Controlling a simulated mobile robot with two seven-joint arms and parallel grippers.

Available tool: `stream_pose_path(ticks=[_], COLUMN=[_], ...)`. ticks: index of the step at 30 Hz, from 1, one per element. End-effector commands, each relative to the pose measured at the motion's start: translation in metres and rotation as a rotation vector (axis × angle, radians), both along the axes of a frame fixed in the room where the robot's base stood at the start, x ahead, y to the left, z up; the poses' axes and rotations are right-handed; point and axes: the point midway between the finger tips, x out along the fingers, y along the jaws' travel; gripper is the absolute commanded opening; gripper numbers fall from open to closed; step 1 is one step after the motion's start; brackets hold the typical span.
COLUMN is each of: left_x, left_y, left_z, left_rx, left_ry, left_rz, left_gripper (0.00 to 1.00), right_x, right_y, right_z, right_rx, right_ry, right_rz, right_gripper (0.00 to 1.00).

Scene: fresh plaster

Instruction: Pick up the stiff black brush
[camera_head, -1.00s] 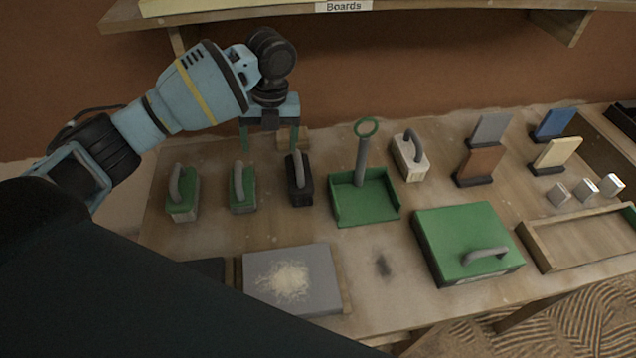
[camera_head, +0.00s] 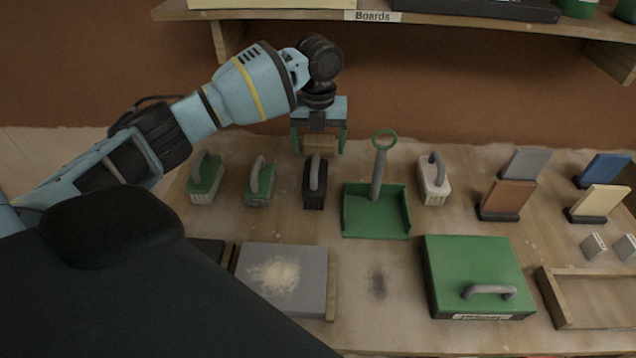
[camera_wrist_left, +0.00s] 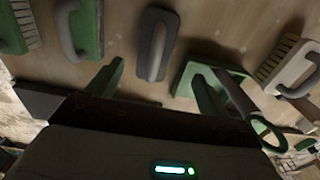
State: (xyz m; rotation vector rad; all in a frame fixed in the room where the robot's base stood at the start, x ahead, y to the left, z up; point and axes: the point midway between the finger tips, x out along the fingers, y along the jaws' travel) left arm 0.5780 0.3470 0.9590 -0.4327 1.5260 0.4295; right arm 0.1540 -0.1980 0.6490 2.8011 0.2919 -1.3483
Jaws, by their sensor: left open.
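The stiff black brush (camera_head: 315,190) stands on the table with a grey arched handle on top, between a green brush and the green dustpan. It also shows in the left wrist view (camera_wrist_left: 156,45), beyond the fingertips and roughly between them. My left gripper (camera_head: 318,145) is open and empty, with its two green fingers pointing down just behind the black brush, apart from it. In the left wrist view the open fingers (camera_wrist_left: 155,82) frame the space in front of the brush. My right gripper is not in view.
Two green brushes (camera_head: 205,180) (camera_head: 260,182) stand left of the black one. The green dustpan (camera_head: 376,215), with its upright handle, is close on the right. A white brush (camera_head: 434,180) stands beyond it. A shelf (camera_head: 440,25) overhangs the back. A grey board with pale powder (camera_head: 311,285) lies in front.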

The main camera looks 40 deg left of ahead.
Motion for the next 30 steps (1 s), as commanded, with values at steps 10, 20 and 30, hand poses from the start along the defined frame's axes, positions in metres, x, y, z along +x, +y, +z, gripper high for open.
stream_pose_path(ticks=[10,20,30], left_x=[-0.001,-0.008,-0.007], left_y=[0.001,0.006,0.005], left_z=[-0.025,-0.059,-0.077], left_rx=[0.001,0.002,0.002], left_ry=[0.002,0.003,0.001], left_rz=[0.000,0.000,0.000], left_gripper=[0.80,0.80,0.80], right_x=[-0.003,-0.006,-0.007], right_y=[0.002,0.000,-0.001], right_z=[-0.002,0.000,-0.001], right_rx=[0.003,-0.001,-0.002], right_ry=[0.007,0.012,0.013], right_rz=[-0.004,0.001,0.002], right_gripper=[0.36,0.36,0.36])
